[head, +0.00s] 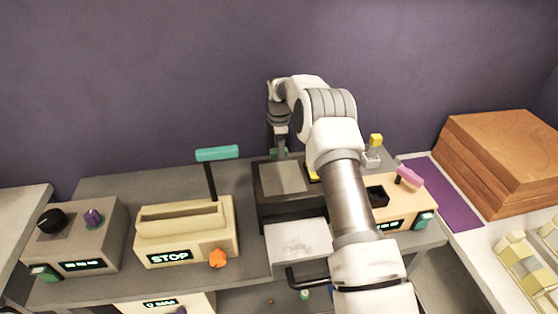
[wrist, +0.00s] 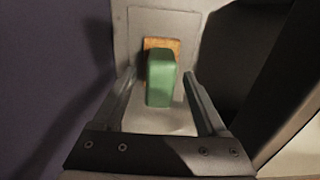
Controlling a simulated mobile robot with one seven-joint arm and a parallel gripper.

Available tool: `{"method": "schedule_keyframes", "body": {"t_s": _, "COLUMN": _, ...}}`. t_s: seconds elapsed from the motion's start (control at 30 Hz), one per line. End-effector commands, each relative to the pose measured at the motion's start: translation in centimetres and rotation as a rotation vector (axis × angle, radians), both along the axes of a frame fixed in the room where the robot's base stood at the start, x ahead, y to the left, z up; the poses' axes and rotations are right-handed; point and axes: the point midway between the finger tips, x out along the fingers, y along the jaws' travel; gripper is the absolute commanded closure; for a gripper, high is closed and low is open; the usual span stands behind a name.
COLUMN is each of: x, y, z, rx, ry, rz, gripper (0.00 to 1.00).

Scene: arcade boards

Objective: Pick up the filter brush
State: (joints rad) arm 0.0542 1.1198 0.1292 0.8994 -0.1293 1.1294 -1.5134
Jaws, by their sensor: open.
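What looks like the filter brush, a green block-shaped handle (wrist: 161,80) on an orange-brown base, stands on a grey surface in the wrist view. In the head view a bit of green (head: 274,153) shows just below my gripper, behind the dark machine. My gripper (wrist: 160,76) points down at it and is open. In the wrist view its two fingers lie on either side of the green handle, with gaps visible. In the head view my gripper (head: 280,143) is near the back edge of the counter, close to the wall. I cannot tell its exact height over the brush.
A dark machine (head: 262,208) with a white tray (head: 297,244) stands in front of the brush. A cream toaster-like device (head: 186,240) with a teal lever is at left, beside a grey knob box (head: 75,250). A cream device (head: 408,195) and wooden boxes (head: 500,150) are at right.

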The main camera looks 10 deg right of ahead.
Motion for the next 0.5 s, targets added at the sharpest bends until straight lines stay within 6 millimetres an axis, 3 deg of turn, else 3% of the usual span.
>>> {"method": "schedule_keyframes", "body": {"t_s": 0.1, "x": -0.02, "y": 0.05, "z": -1.16, "rx": 0.0, "ry": 0.001, "rz": 0.001, "gripper": 0.25}}
{"method": "schedule_keyframes", "body": {"t_s": 0.3, "x": 0.0, "y": 0.03, "z": -1.17, "rx": 0.0, "ry": -0.001, "rz": 0.0, "gripper": 0.27}}
{"method": "schedule_keyframes", "body": {"t_s": 0.5, "x": 0.0, "y": 0.03, "z": -1.15, "rx": 0.001, "ry": -0.001, "rz": 0.0, "gripper": 0.63}}
